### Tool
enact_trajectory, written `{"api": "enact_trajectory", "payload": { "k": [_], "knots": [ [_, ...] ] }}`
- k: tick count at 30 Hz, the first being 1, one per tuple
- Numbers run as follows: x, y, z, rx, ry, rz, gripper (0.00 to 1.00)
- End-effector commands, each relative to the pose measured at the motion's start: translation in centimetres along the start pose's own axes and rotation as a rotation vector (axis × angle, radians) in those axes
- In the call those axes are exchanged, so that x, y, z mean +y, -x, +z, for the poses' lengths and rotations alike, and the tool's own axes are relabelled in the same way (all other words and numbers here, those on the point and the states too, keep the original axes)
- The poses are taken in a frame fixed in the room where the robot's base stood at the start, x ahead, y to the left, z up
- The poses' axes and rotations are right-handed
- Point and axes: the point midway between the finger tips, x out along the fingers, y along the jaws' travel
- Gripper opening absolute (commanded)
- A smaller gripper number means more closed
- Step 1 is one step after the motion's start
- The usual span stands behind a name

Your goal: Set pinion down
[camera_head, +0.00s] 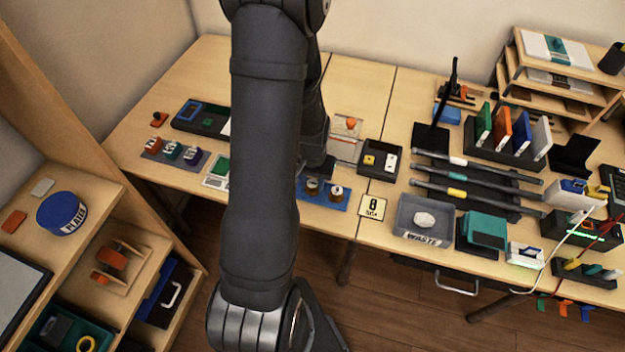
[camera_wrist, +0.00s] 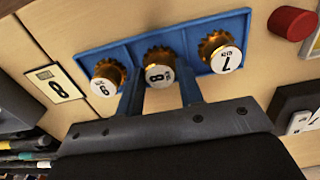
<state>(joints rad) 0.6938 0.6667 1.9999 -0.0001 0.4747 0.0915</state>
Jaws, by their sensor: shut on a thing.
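A blue tray (camera_wrist: 120,52) lies on the pale table; it also shows in the head view (camera_head: 345,206). In the wrist view three gold toothed pinions with white numbered caps stand along it. One marked 7 (camera_wrist: 226,60) is at the right and one (camera_wrist: 104,87) is at the left, its number unclear. My gripper (camera_wrist: 160,86) is shut on the middle pinion, marked 8 (camera_wrist: 159,73). I cannot tell whether this pinion rests in the tray or is just above it. In the head view my arm hides part of the tray.
A card with an 8 (camera_head: 372,206) lies beside the tray, also in the wrist view (camera_wrist: 54,83). A grey bin (camera_head: 402,216) with a white lump stands further right. A dark box (camera_head: 380,175) stands behind the card. A red cylinder (camera_wrist: 291,22) is beyond the tray's end.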

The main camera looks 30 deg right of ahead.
Motion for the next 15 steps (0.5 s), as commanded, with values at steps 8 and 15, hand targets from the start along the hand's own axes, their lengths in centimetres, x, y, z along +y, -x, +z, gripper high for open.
{"api": "enact_trajectory", "payload": {
  "k": [8,15],
  "knots": [
    [0.00,-0.29,-0.01,0.000,0.000,0.000,0.56],
    [0.00,-0.26,0.00,0.000,0.000,0.000,0.56]
  ]
}}
